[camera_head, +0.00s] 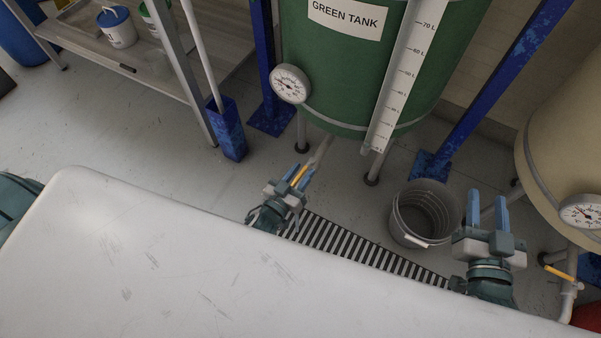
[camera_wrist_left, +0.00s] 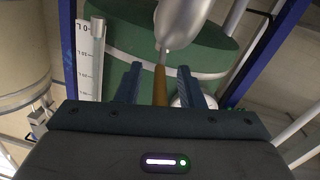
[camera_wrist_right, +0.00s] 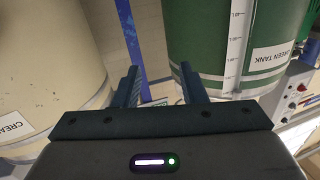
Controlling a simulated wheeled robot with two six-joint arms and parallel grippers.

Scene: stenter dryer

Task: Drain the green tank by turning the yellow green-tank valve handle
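The green tank (camera_head: 385,70) stands at the back on legs, with a label, a white level scale and a round gauge. Its yellow valve handle (camera_head: 300,176) is at the outlet pipe below the tank, partly hidden by my left gripper (camera_head: 295,175). In the left wrist view the yellow handle (camera_wrist_left: 160,86) lies between the fingers of the left gripper (camera_wrist_left: 160,88), with a gap on each side. The left gripper is open around it. My right gripper (camera_head: 487,209) is open and empty, right of the bucket; its fingers (camera_wrist_right: 159,88) also show apart in the right wrist view.
A grey bucket (camera_head: 408,232) stands on the floor near a striped drain grate (camera_head: 370,250). A cream tank (camera_head: 565,150) with its own gauge and yellow handle (camera_head: 559,272) is at the right. Blue posts (camera_head: 490,95) flank the green tank.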

